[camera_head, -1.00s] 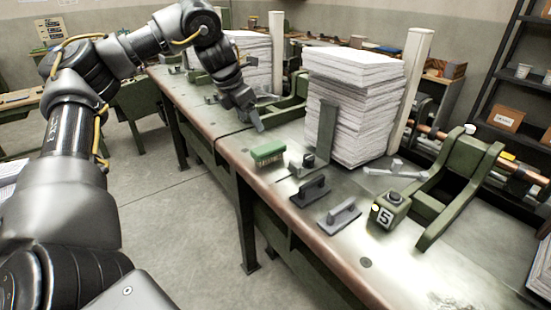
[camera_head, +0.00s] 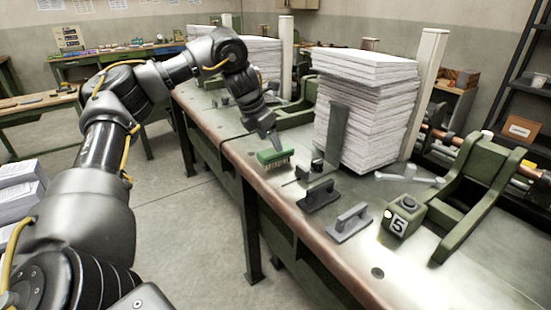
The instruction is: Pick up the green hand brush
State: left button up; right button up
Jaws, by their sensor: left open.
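The green hand brush (camera_head: 275,158) lies on the near edge of the long workbench (camera_head: 360,255), left of the tall paper stack. It is a green block with paler bristles below. My left gripper (camera_head: 277,148) points down from above and sits at the back right of the brush, its tip close to or overlapping the brush's top in this view. I cannot tell whether it touches. The fingers are seen edge-on and look dark and narrow; they hold nothing that I can see. My right gripper is not in view.
Two grey handled blocks (camera_head: 349,223) and a small dark tool lie right of the brush. A tall paper stack (camera_head: 365,115) stands behind them. A green box marked 5 (camera_head: 402,219) and a green bracket (camera_head: 472,190) are farther right. The bench's front right is clear.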

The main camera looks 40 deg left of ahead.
aim_at(273, 150)
pick_arm(q)
jog(key=x, duration=0.2)
jog(key=a+x, duration=0.1)
jog(key=x, duration=0.1)
jog(key=shift+w+f, duration=0.15)
jog(key=shift+w, duration=0.05)
jog(key=shift+w+d+f, duration=0.1)
jog(key=shift+w+f, duration=0.05)
jog(key=shift+f, duration=0.15)
jog(key=shift+d+b, duration=0.15)
jog(key=shift+b, duration=0.15)
jog(key=shift+f, duration=0.15)
jog(key=shift+f, duration=0.15)
jog(key=shift+p, duration=0.3)
jog(key=c, duration=1.1)
